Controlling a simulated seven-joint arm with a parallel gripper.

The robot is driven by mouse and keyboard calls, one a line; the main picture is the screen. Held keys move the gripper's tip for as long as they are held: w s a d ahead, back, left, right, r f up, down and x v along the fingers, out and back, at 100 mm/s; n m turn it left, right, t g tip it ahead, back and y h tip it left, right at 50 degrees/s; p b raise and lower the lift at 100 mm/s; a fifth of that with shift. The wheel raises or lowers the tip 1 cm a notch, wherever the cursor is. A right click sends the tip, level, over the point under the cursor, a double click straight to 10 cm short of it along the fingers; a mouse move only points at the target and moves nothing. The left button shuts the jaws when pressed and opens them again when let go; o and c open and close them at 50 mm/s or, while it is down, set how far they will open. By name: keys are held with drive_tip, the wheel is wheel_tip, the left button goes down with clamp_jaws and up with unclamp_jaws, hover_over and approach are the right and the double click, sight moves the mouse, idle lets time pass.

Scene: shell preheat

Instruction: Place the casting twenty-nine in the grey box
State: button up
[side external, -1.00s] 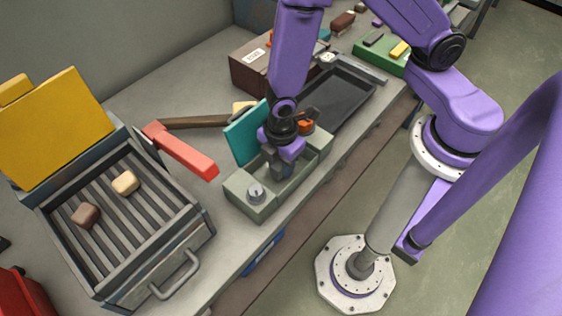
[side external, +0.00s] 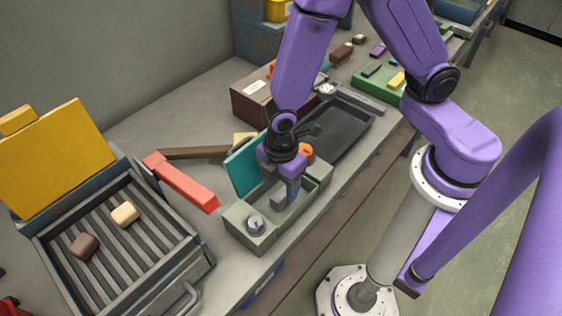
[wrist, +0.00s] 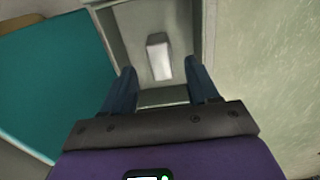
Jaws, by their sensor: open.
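A small light grey block (wrist: 159,57) lies inside a grey-green open box (wrist: 207,40) in the wrist view. No number is readable on it, so I cannot tell whether it is the casting twenty-nine. In the side external view the block (side external: 278,201) shows below my gripper (side external: 282,184), within the walls of the grey-green box (side external: 240,215). The box has a teal lid (side external: 243,166) standing open and a round knob on its near end. My gripper (wrist: 160,68) is open, above the box, with the block seen between its fingers and apart from them.
A ridged grill (side external: 105,232) with a raised yellow lid and two small blocks stands at the left. A black tray (side external: 338,128), a brown labelled box (side external: 246,102) and a green board lie farther back.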

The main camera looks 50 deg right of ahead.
sight(281, 194)
wheel_tip(281, 194, up, 7)
drive_tip(key=s+d+r+m, duration=0.5)
drive_tip(key=s+d+r, duration=0.6)
drive_tip(key=s+d, duration=0.1)
drive_tip(key=shift+d+r, duration=0.2)
drive_tip(key=shift+d, duration=0.45)
idle(0.8)
